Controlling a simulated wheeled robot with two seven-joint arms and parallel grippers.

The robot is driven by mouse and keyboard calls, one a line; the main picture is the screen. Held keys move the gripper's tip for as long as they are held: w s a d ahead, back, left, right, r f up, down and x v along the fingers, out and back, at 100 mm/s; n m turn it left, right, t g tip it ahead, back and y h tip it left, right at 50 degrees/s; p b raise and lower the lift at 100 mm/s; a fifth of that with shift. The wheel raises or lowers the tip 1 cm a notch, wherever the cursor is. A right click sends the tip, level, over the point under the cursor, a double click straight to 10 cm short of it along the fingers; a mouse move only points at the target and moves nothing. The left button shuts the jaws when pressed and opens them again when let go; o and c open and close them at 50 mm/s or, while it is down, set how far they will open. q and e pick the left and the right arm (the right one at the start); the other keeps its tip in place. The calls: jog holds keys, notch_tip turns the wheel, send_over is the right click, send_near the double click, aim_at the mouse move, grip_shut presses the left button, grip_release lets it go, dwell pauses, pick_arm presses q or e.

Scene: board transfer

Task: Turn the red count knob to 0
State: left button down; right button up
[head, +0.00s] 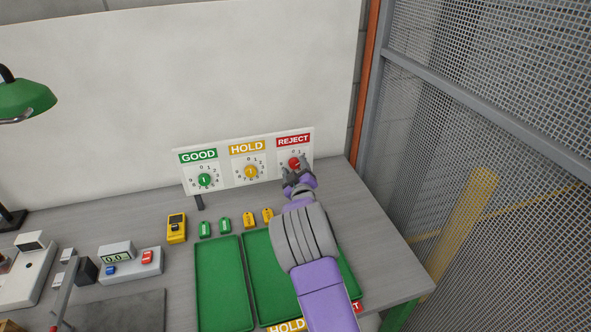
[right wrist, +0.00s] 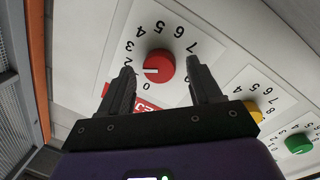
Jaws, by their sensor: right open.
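The red count knob (head: 294,163) sits on the dial under the REJECT label (head: 293,141) at the right end of the white board. In the right wrist view the red knob (right wrist: 160,68) shows upside down, its white pointer mark aimed left, away from the 0 (right wrist: 147,86). The number it aims at is partly hidden by a finger, so I cannot tell it exactly. My right gripper (head: 291,177) is open in front of the knob, and its fingers (right wrist: 161,78) stand on either side of it with visible gaps. My left gripper is not in view.
The yellow HOLD knob (head: 250,172) and green GOOD knob (head: 204,181) sit left on the board. Green trays (head: 222,285), several small tags and a yellow meter (head: 176,228) lie on the grey table. A mesh fence (head: 480,110) stands at the right.

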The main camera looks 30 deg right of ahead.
jog(key=c, duration=1)
jog(key=shift+c, duration=0.2)
jog(key=shift+f+n+b, duration=0.15)
jog(key=shift+n+b, duration=0.8)
jog(key=shift+n, duration=0.05)
jog(key=n+b, duration=0.2)
jog(key=n, duration=0.1)
jog(key=shift+f+n+b, duration=0.1)
jog(key=shift+n+b, duration=0.25)
jog(key=shift+n, duration=0.05)
jog(key=n+t+b, duration=0.1)
jog(key=n+b, duration=0.1)
jog(key=n, duration=0.2)
jog(key=shift+b, duration=0.3)
jog(key=shift+n+y+b, duration=0.3)
jog(key=shift+n+b, duration=0.35)
jog(key=shift+n, duration=0.75)
jog(key=shift+d, duration=0.1)
